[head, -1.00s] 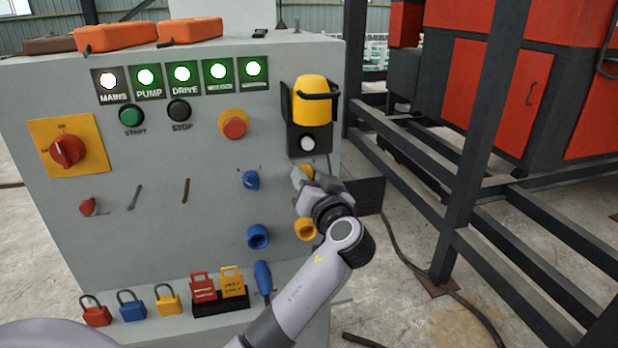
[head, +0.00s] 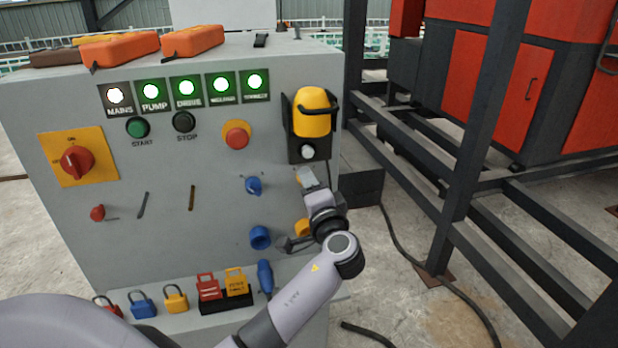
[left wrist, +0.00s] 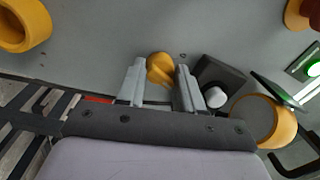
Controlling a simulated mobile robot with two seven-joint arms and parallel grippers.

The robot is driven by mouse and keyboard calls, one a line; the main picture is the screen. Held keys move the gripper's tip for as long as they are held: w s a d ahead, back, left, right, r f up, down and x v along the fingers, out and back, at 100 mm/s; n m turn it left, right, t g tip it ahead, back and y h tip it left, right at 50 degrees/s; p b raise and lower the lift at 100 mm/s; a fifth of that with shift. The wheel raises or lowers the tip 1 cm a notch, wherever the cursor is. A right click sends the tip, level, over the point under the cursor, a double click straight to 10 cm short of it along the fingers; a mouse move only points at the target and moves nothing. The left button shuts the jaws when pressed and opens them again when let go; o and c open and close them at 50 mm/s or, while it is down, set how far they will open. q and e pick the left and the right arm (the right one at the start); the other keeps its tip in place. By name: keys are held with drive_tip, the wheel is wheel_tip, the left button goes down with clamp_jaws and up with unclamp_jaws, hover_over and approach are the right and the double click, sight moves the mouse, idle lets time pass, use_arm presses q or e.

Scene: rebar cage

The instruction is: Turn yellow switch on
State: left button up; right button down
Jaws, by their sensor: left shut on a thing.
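The yellow switch (left wrist: 160,68) is a small rounded knob on the grey panel. It shows between my two fingers in the left wrist view. My left gripper (left wrist: 161,86) is shut on it, one finger on each side. In the head view my left gripper (head: 308,178) reaches the panel's right side, below the yellow lantern-like unit, and hides the switch. My right gripper is in neither view.
The yellow and black unit with a white button (head: 308,151) is just above my gripper. A blue switch (head: 253,186) is to its left. A yellow socket (head: 302,227) and a blue socket (head: 260,238) are below. Dark metal framing (head: 455,180) stands at right.

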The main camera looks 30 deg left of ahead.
use_arm(q)
drive_tip(key=m+p, duration=0.3)
drive_tip(key=m, duration=0.2)
drive_tip(key=shift+f+m, duration=0.15)
drive_tip(key=shift+m, duration=0.15)
idle(0.4)
drive_tip(key=o, duration=1)
